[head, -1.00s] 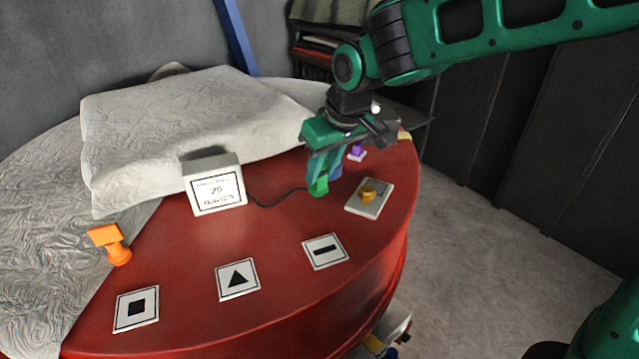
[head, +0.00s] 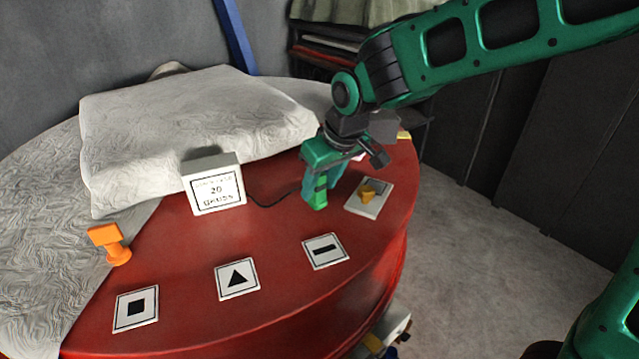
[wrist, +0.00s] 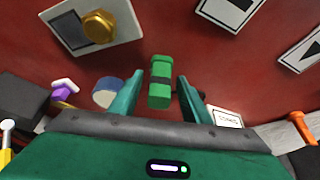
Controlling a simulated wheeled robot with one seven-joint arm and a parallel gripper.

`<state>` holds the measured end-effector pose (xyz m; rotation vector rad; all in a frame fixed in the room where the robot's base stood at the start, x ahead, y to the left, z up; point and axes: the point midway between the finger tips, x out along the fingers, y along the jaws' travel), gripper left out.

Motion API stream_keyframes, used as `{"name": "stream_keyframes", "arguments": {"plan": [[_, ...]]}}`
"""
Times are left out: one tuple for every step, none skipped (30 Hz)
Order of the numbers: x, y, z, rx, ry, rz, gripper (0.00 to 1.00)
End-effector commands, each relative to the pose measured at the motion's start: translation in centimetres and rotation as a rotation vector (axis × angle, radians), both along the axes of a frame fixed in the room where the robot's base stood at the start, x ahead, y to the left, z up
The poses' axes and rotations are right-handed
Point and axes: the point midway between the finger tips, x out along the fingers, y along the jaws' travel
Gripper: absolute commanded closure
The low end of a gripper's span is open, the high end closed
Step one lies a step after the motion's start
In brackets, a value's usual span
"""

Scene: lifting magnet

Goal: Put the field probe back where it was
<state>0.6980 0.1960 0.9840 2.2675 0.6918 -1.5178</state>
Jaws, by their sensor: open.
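The green field probe (head: 317,196), with a dark band around it, is on or just above the red round table; I cannot tell which. In the wrist view the probe (wrist: 160,82) appears between the two teal fingers, with a gap on each side. My gripper (wrist: 161,78) is open and points down over it; in the head view my gripper (head: 326,180) partly hides the probe. A dark cable runs toward it from the white meter (head: 214,186), which reads 20 gauss. Cards with a square (head: 136,309), a triangle (head: 237,279) and a bar (head: 325,251) lie in front.
A gold knob on a white plate (head: 361,205) stands close right of the probe. A purple piece (wrist: 64,88) and a blue-grey cylinder (wrist: 106,92) are near my fingers. An orange piece (head: 110,243) stands at the left. A white cloth-covered block (head: 190,115) fills the back.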

Motion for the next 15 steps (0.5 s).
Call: {"name": "stream_keyframes", "arguments": {"plan": [[0.0,0.1,0.1,0.000,0.000,0.001,0.57],[0.0,0.1,0.2,0.001,-0.001,0.001,0.57],[0.0,0.1,0.4,0.001,-0.002,0.001,0.57],[-0.1,0.1,0.6,0.001,-0.002,0.001,0.57],[-0.2,0.0,0.9,0.001,-0.003,0.001,0.57],[-0.3,-0.1,1.3,0.001,-0.003,0.001,0.57],[-0.4,-0.2,1.8,0.002,-0.004,0.001,0.57],[-0.6,-0.3,2.2,0.002,-0.004,0.001,0.57],[-0.8,-0.4,2.9,0.002,-0.004,0.001,0.57],[-1.0,-0.6,3.4,0.003,-0.005,0.000,0.57],[-1.2,-0.7,4.0,0.003,-0.004,0.000,0.57],[-1.4,-0.9,4.8,0.003,-0.005,0.000,0.57],[-1.7,-1.1,5.3,0.003,-0.004,0.000,0.57],[-1.8,-1.2,5.9,0.003,-0.005,0.000,0.57],[-2.1,-1.3,6.7,0.003,-0.005,0.000,0.57]]}}
